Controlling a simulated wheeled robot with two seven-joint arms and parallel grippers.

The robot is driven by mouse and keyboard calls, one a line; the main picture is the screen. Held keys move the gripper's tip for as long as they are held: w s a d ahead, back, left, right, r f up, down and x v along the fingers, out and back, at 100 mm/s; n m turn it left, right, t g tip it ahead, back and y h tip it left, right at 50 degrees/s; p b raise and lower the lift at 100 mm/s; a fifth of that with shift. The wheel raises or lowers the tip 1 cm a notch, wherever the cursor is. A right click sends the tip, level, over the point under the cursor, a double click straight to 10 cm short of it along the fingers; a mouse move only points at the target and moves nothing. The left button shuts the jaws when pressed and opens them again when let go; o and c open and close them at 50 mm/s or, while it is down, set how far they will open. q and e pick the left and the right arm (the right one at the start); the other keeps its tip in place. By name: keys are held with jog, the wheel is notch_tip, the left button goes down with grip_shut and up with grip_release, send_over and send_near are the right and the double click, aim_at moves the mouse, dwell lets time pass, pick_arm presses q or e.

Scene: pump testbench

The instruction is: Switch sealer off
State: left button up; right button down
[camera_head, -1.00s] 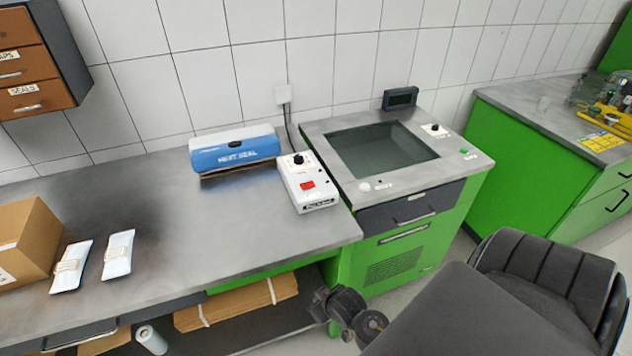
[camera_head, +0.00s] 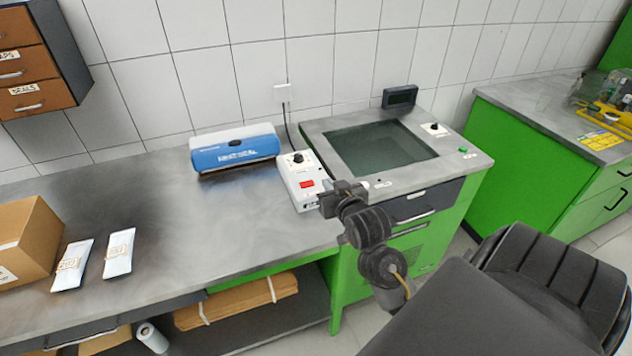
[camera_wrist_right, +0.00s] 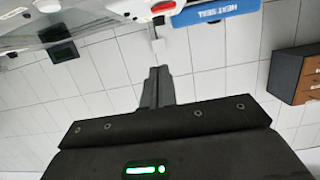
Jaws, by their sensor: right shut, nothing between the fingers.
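The sealer has a blue heat-seal bar (camera_head: 235,152) on the grey bench and a white control box (camera_head: 291,182) to its right. The box carries a black knob (camera_head: 298,158) and a red switch (camera_head: 307,184). My right gripper (camera_head: 328,203) is shut and empty, at the front right corner of the box, and hides part of that corner. I cannot tell whether it touches the box. In the right wrist view my shut fingers (camera_wrist_right: 156,85) appear below the inverted blue bar (camera_wrist_right: 215,10) and red switch (camera_wrist_right: 163,7). My left gripper is not in view.
A green cabinet with a dark glass top (camera_head: 382,150) stands right of the box. Two white pouches (camera_head: 118,253) and a cardboard box (camera_head: 28,240) lie at the left of the bench. The bench between them and the sealer is clear. A cable runs up to a wall socket (camera_head: 283,92).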

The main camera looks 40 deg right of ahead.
jog(key=p, duration=0.2)
send_over(316, 189)
jog(key=shift+s+a+f, duration=0.1)
jog(key=shift+s+f, duration=0.1)
jog(key=shift+f, duration=0.95)
notch_tip(316, 189, down, 3)
jog(key=shift+w+f+p, duration=0.1)
jog(key=shift+w+p, duration=0.05)
jog(key=shift+p, duration=0.2)
jog(key=shift+f, duration=0.6)
